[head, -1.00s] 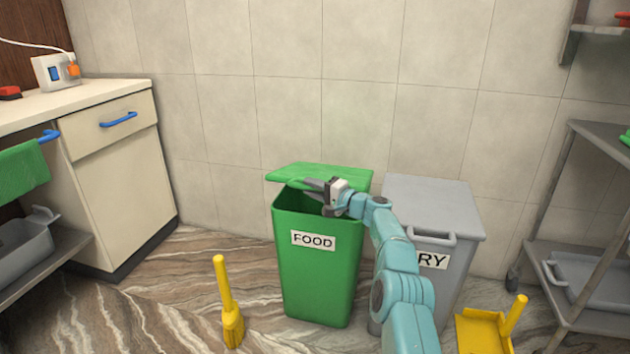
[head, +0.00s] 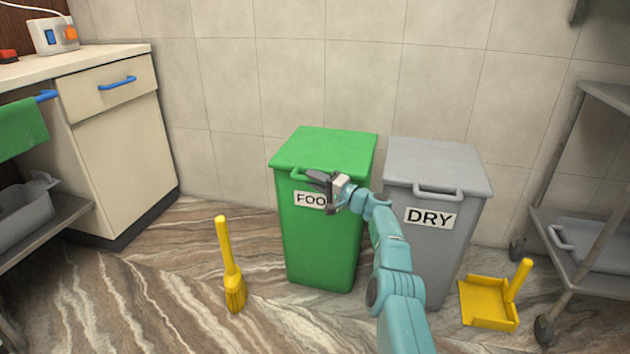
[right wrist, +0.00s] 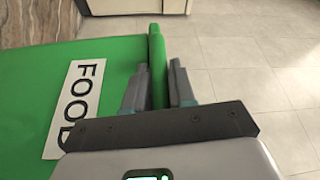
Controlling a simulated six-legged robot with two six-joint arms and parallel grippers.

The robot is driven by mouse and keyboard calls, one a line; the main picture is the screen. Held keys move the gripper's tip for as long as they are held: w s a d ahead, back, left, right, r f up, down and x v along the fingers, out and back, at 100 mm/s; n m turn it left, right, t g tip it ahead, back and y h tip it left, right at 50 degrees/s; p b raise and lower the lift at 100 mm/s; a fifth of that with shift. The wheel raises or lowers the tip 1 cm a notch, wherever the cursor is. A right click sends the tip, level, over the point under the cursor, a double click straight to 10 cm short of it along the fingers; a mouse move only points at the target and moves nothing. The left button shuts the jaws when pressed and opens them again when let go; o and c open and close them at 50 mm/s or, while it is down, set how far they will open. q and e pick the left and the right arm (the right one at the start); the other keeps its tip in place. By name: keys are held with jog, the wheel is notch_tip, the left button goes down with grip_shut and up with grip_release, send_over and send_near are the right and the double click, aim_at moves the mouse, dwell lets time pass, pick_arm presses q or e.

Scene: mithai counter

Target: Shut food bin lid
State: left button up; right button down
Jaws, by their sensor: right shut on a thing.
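The green food bin (head: 322,245) stands on the floor against the tiled wall. Its lid (head: 325,150) lies flat across the top and looks closed. The FOOD label (head: 308,199) is on its front, partly hidden by my gripper. My right gripper (head: 322,181) is at the front edge of the lid, shut on the lid's green handle. In the right wrist view the handle (right wrist: 158,70) runs between the two fingers, with the FOOD label (right wrist: 75,108) to the left. My left gripper is not in view.
The grey DRY bin (head: 430,235) stands just right of the food bin. A yellow brush (head: 229,265) stands on the floor to the left, and a yellow dustpan (head: 488,301) lies at the right. A cream cabinet (head: 125,150) and a metal rack (head: 590,225) flank the scene.

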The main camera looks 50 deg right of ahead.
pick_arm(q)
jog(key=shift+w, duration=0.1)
pick_arm(e)
jog(key=shift+s+f, duration=0.1)
jog(key=shift+f, duration=0.35)
jog(key=c, duration=1)
grip_release()
jog(key=shift+d, duration=0.1)
jog(key=shift+c, duration=0.2)
jog(key=shift+r, duration=0.1)
